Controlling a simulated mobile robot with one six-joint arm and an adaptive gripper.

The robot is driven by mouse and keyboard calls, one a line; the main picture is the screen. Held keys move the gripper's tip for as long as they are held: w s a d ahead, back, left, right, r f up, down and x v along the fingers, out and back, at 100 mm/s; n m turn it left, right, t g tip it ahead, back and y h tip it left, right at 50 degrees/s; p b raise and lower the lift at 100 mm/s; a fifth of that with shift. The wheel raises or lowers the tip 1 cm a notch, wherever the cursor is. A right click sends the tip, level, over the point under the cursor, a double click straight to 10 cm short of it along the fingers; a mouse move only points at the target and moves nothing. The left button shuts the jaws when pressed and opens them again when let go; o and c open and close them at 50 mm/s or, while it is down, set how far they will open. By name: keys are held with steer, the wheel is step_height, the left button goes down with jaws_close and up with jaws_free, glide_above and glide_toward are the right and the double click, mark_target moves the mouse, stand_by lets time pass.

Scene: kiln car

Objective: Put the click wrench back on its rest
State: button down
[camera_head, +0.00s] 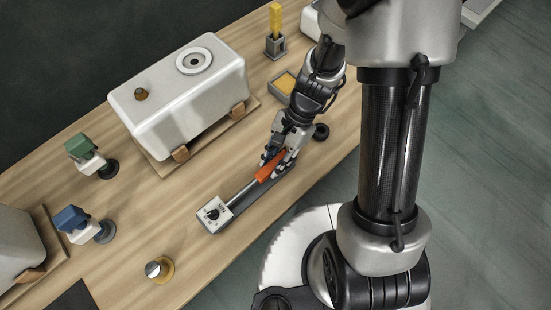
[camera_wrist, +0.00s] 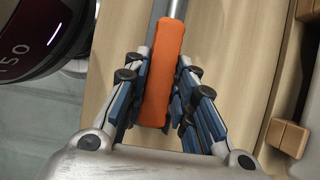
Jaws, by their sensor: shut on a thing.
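The click wrench has an orange handle (camera_head: 266,170) and a thin grey shaft (camera_head: 243,193). My gripper (camera_head: 279,159) is shut around the orange handle. The wrist view shows the handle (camera_wrist: 165,65) lengthwise between the fingers of my gripper (camera_wrist: 163,110), with the shaft leading away at the top. In the head view the shaft points to the lower left, to a white square block with a dark dial (camera_head: 214,213). A long dark grey base (camera_head: 250,203) runs beside and under the wrench. I cannot tell whether the wrench touches it.
A large white box (camera_head: 190,100) with wooden feet stands behind the wrench. A green-topped block (camera_head: 80,146), a blue-topped block (camera_head: 71,218) and a brass-and-steel knob (camera_head: 158,269) stand to the left. A yellow-filled tray (camera_head: 284,83) lies farther back. Bare tabletop (camera_head: 150,215) lies left of the dial block.

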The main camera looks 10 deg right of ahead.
steer(key=shift+f, duration=0.2)
steer(key=c, duration=1.2)
jaws_free()
steer(key=shift+c, duration=0.2)
steer(key=shift+r, duration=0.1)
steer(key=shift+r+p, duration=3.1)
steer(key=shift+r, duration=0.3)
steer(key=v, duration=1.2)
